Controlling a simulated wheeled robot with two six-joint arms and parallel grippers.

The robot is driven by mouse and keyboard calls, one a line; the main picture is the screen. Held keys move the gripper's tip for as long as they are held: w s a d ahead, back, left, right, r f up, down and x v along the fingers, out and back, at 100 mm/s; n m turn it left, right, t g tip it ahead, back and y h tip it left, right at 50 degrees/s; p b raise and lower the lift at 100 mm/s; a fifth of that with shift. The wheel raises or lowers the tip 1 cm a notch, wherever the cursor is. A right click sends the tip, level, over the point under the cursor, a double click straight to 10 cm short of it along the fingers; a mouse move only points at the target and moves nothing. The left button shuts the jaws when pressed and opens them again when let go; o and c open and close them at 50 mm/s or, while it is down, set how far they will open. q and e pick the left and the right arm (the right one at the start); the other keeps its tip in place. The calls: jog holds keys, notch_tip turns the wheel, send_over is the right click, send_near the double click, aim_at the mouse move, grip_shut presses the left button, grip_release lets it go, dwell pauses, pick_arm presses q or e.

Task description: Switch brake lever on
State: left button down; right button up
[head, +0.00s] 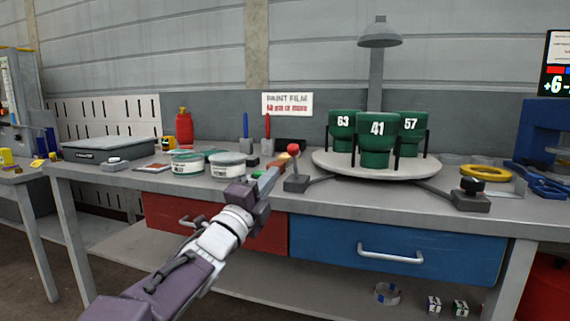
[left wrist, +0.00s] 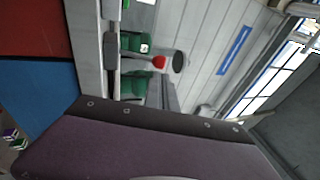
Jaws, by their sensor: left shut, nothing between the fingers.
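A lever with a red ball knob (head: 293,149) stands on a small grey base (head: 296,184) at the front edge of the workbench, left of the turntable. Its shaft looks close to upright. My left gripper (head: 270,181) is shut and empty, just left of the lever and close to it. I cannot tell whether it touches the lever. The red knob also shows in the left wrist view (left wrist: 159,62), beyond my gripper's dark body. My right gripper is out of view.
A round turntable (head: 330,167) carries green numbered cups (head: 377,128) under a grey lamp (head: 379,34). A black knob on a grey base (head: 472,188) sits to the right. Paint tins (head: 228,166) stand left of the lever. Drawers (head: 420,235) lie below the bench top.

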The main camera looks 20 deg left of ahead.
aim_at(290, 153)
pick_arm(q)
jog(key=x, duration=0.7)
jog(key=shift+w+r+b, duration=0.1)
jog(key=shift+w+b, duration=0.2)
